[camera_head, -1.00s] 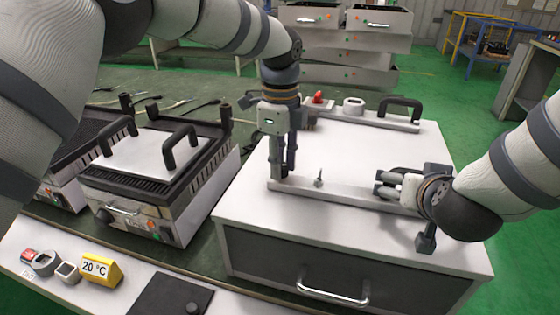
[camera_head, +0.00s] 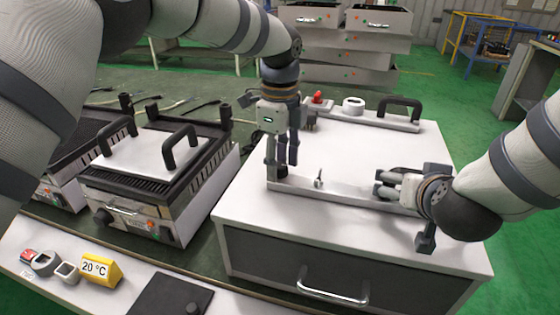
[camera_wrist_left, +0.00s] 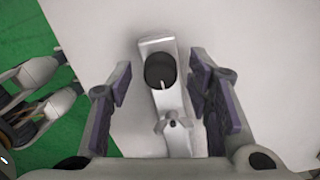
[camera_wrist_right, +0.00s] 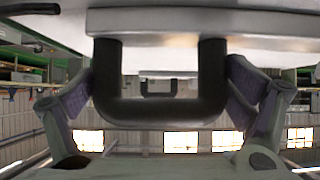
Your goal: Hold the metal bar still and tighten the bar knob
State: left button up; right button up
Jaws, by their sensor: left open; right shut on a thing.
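The metal bar (camera_head: 350,190) lies flat along the front of a white box top; it also shows in the left wrist view (camera_wrist_left: 175,105). The round black bar knob (camera_head: 281,172) sits on its left end, and shows in the left wrist view (camera_wrist_left: 160,70). My left gripper (camera_head: 282,163) points down over the knob, open, with one finger on each side and gaps to the knob. My right gripper (camera_head: 385,187) is shut on the bar's black U-shaped handle (camera_wrist_right: 160,108) at the right end. A small upright metal piece (camera_head: 318,180) stands on the bar near the knob.
A second bar with a black handle (camera_head: 400,106) lies at the back of the box top (camera_head: 345,150), near a white ring (camera_head: 353,104) and a red knob (camera_head: 318,97). Grills (camera_head: 160,180) stand left. A yellow sign (camera_head: 101,270) is at front left.

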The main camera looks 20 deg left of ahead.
aim_at(280, 165)
jog(key=shift+f, duration=0.25)
pick_arm(q)
notch_tip(280, 165, up, 12)
jog(key=shift+f, duration=0.2)
pick_arm(e)
jog(key=o, duration=1.6)
jog(key=shift+r, duration=0.1)
